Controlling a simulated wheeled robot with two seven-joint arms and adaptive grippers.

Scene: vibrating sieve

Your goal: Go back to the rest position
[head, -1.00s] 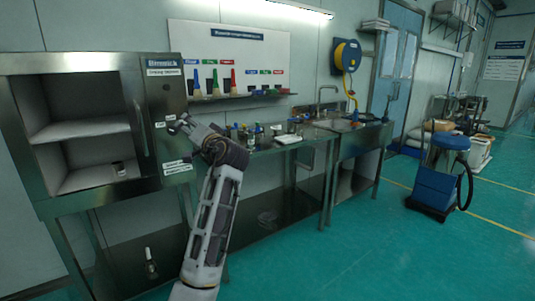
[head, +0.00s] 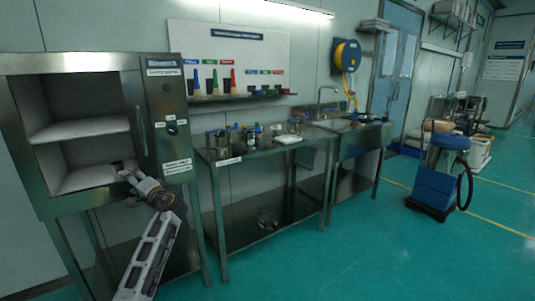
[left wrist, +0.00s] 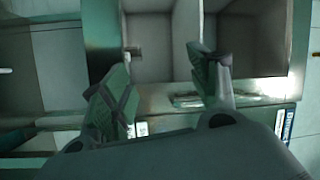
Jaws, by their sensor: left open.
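My left gripper (head: 130,175) is in front of the steel cabinet, near its lower compartment, in the head view. In the left wrist view its two fingers (left wrist: 165,75) are spread apart with nothing between them, so it is open and empty. The steel cabinet (head: 75,65) has two open compartments with a shelf (head: 85,129) between them and a control panel (head: 165,110) on its right side. The wrist view shows the compartments (left wrist: 150,40) beyond the fingers. The small object in the lower compartment is largely hidden by my gripper. My right gripper is not in view.
A steel bench (head: 255,152) with several bottles stands right of the cabinet. A sink unit (head: 360,135) is beside it. A blue wheeled machine (head: 435,185) stands on the right. The green floor (head: 370,250) in the front middle is clear.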

